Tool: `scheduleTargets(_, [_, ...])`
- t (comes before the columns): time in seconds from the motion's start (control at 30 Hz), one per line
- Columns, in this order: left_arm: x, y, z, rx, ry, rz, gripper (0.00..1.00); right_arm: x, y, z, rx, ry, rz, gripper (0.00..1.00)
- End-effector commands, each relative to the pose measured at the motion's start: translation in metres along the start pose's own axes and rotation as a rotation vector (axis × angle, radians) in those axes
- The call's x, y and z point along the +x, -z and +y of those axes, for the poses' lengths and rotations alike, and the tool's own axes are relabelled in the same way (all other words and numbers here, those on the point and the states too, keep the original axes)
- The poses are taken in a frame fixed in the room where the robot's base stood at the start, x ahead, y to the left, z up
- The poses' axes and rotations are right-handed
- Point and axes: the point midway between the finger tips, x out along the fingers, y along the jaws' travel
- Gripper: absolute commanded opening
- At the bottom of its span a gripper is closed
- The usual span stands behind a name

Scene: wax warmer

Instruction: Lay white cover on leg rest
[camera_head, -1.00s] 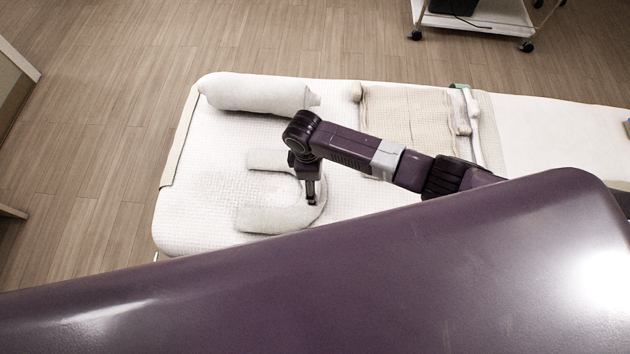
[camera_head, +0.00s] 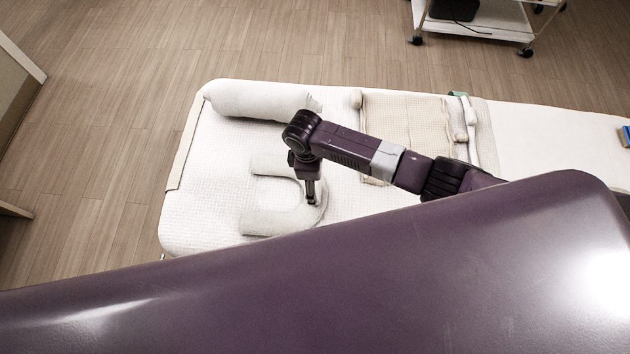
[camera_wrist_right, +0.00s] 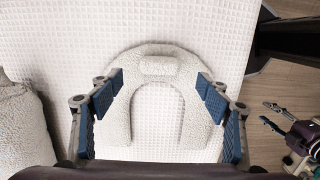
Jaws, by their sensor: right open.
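A white roll-shaped bolster (camera_head: 255,100), which looks like the leg rest, lies across the far left of the bed. A U-shaped white cushion (camera_head: 275,222) lies nearer, on the bed's left part. My right gripper (camera_head: 310,198) points down over its curved end. In the right wrist view the open fingers (camera_wrist_right: 160,110) stand either side of the cushion (camera_wrist_right: 160,68), with nothing held. The bolster's end appears at that view's left edge (camera_wrist_right: 18,130). I cannot tell which cloth is the white cover. What looks like my left gripper (camera_wrist_right: 268,113) shows at the right edge, its opening unclear.
The bed (camera_head: 200,205) has a white waffle-weave sheet. A beige folded towel (camera_head: 405,118) lies at its middle, beside narrow white cloth. The bed's right part (camera_head: 550,130) is mostly bare. A white wheeled cart (camera_head: 490,18) stands on the floor beyond.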

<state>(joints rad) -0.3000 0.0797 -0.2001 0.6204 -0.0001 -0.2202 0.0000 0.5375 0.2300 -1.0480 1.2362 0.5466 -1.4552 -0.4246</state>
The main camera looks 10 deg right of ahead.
Motion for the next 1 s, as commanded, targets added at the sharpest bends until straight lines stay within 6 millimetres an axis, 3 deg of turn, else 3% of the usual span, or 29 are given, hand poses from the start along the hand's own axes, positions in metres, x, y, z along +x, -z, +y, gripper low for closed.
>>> scheduleTargets(0.33, [-0.013,0.001,0.000,0.000,0.000,0.000,0.40,-0.016,0.000,0.000,0.000,0.000,0.001,0.70])
scheduleTargets(0.77, [-0.014,0.000,-0.002,0.000,0.002,-0.001,0.40,-0.018,0.000,0.000,0.000,-0.001,0.001,0.70])
scheduleTargets(1.0, [-0.014,0.001,-0.001,0.000,0.001,-0.001,0.40,-0.046,0.001,0.001,-0.001,-0.002,0.003,0.70])
